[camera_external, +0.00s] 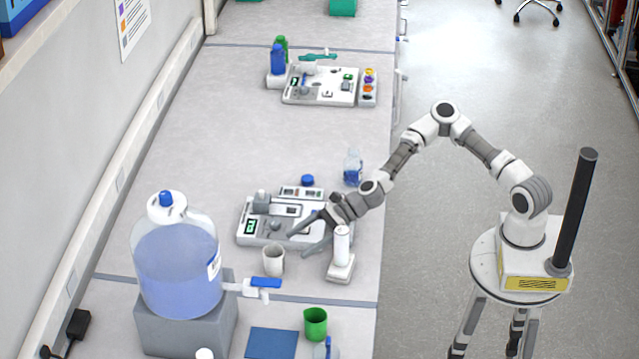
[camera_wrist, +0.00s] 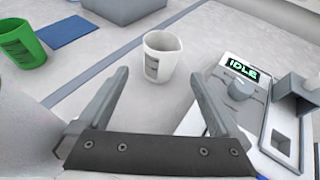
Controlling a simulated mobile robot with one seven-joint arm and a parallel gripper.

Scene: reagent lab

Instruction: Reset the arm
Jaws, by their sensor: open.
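My arm reaches from its base at the right out over the bench in the external view. My gripper (camera_external: 304,242) is open and low above the bench, between the white beaker and the lab device. In the wrist view my gripper (camera_wrist: 165,88) shows two grey fingers spread apart with nothing between them. The white beaker (camera_wrist: 161,58) stands upright just beyond the fingertips, and it also shows in the external view (camera_external: 273,262). The device (camera_wrist: 195,122) with a lit "IDLE" display is close to the right finger; I cannot tell whether they touch.
A large jug of blue liquid (camera_external: 178,270) with a tap stands on a grey block (camera_external: 160,330). A green beaker (camera_external: 316,325) and blue mat (camera_external: 271,343) lie nearby. A clear bottle (camera_external: 352,168) stands behind the arm. The bench middle (camera_external: 240,140) is clear.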

